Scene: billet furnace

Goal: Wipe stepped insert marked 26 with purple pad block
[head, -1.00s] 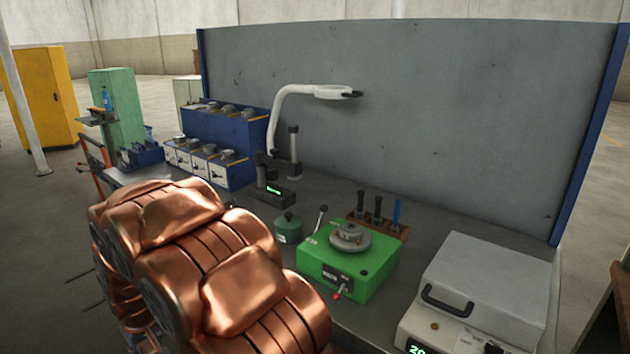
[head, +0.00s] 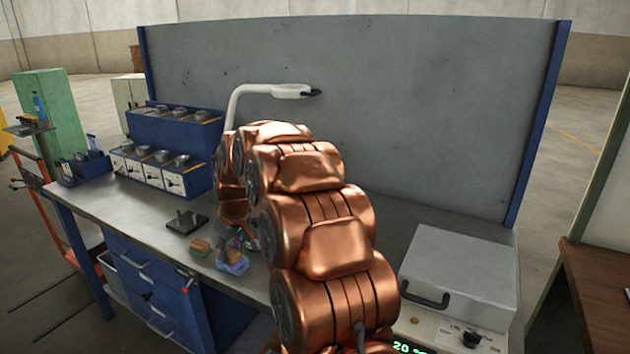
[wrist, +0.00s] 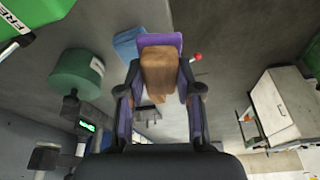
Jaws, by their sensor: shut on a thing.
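The purple pad block (wrist: 160,40) shows in the wrist view as a purple pad with a wooden grip (wrist: 158,72) between my fingers. My gripper (wrist: 158,85) is shut on the wooden grip. In the head view my gripper (head: 236,240) is low over the bench, with the held block (head: 235,257) beneath it, partly hidden by my arm. I cannot tell if the pad touches the bench. Round metal pieces (head: 163,155) sit on the white-fronted units at the left. No mark 26 is readable, so I cannot tell which piece is the insert.
Another wooden-topped block (head: 200,247) stands left of my gripper. A dark stand (head: 187,222) is behind it. In the wrist view a blue item (wrist: 128,45), a green can (wrist: 75,75) and a green box (wrist: 25,28) lie left. A grey-lidded unit (head: 460,280) is right.

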